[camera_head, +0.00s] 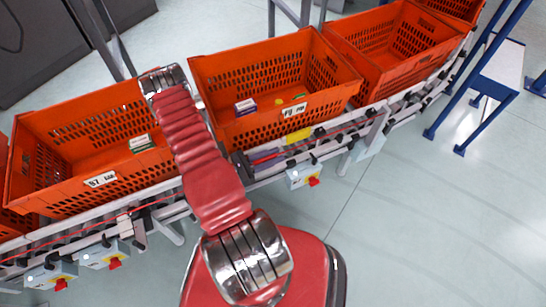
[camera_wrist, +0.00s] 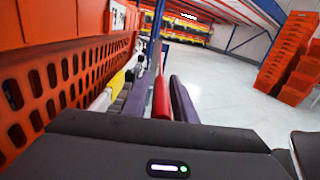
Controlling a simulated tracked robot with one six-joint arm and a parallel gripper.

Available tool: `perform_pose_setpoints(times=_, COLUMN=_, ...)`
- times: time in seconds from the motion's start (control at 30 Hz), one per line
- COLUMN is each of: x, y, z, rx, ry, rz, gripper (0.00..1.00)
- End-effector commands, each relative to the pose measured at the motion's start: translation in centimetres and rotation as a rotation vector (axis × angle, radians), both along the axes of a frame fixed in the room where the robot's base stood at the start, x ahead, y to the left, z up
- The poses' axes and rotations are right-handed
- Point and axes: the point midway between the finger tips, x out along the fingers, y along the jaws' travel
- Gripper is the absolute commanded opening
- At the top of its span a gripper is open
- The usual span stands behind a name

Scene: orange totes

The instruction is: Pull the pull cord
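The pull cord (camera_head: 128,212) is a thin red line strung along the front of the conveyor frame; it also shows to the right of my gripper. My gripper (camera_head: 268,157) is at the conveyor's front side, below the middle tote, pointing right along the frame. In the wrist view my gripper (camera_wrist: 158,98) shows two purple fingers standing apart, with a gap between them.
Orange totes (camera_head: 75,120) stand in a row on the conveyor; the middle tote (camera_head: 230,128) holds small boxes. Grey switch boxes with red knobs (camera_head: 304,176) hang below the frame. Blue posts (camera_head: 490,75) stand at right. The floor in front is clear. Stacked totes (camera_wrist: 285,55) stand far right.

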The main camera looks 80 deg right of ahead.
Motion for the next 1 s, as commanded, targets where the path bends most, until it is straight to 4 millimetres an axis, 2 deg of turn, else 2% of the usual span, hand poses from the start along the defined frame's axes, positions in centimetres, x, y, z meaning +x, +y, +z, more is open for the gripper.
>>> perform_pose_setpoints(times=0.03, x=0.0, y=0.0, z=0.0, rx=0.0, ry=0.0, rz=0.0, gripper=0.21)
perform_pose_setpoints(times=0.33, x=0.0, y=0.0, z=0.0, rx=-0.001, ry=-0.001, rz=0.001, gripper=0.0)
perform_pose_setpoints(times=0.77, x=0.1, y=0.0, z=0.0, rx=-0.001, ry=-0.002, rz=0.002, gripper=0.0)
perform_pose_setpoints(times=1.0, x=-1.2, y=1.7, z=0.0, rx=0.003, ry=0.001, rz=0.001, gripper=0.0)
